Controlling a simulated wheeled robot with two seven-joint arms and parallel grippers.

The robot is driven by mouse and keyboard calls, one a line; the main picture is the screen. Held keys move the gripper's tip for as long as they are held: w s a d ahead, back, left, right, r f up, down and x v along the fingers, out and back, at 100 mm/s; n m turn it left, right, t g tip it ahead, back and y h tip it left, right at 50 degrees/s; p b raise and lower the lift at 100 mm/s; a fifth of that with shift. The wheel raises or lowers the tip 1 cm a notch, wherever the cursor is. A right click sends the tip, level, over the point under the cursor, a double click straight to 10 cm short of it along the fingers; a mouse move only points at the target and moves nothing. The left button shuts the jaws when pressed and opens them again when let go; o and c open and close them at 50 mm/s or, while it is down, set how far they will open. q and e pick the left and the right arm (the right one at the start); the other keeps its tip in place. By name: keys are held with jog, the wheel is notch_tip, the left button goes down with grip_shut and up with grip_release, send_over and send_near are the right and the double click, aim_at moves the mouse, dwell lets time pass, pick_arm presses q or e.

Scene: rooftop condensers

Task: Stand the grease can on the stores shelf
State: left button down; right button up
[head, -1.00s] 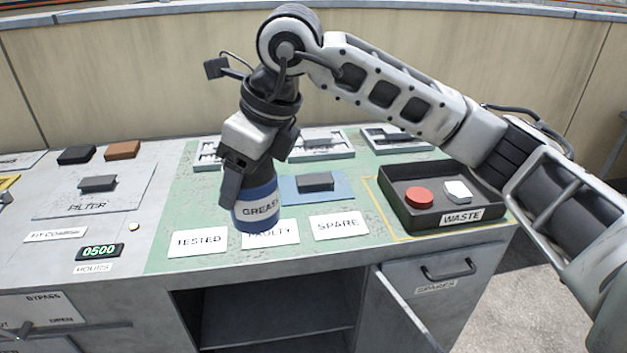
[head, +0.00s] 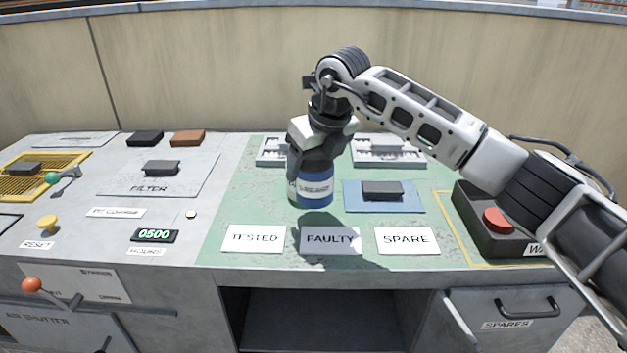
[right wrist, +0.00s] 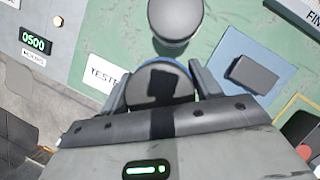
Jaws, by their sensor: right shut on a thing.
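The grease can (head: 316,190) has a blue and white label. My right gripper (head: 312,165) is shut on it and holds it upright above the green part of the bench, behind the FAULTY card. In the right wrist view the can's dark round top (right wrist: 160,84) shows between the fingers. An open cupboard (head: 335,320) lies under the bench top, below the cards. I see no stores label, and its inside is mostly dark. My left gripper is not in view.
A round dark-topped thing (right wrist: 175,18) stands close beyond the held can. The TESTED (head: 253,239), FAULTY (head: 330,240) and SPARE (head: 407,240) cards lie along the front. A dark waste tray (head: 475,222) is at right.

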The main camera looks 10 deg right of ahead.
aim_at(312, 180)
jog(key=shift+w+d+f, duration=0.15)
jog(key=shift+w+f, duration=0.5)
jog(key=shift+f, duration=1.55)
jog(key=shift+b, duration=0.3)
jog(key=shift+f, duration=0.2)
jog(key=o, duration=1.2)
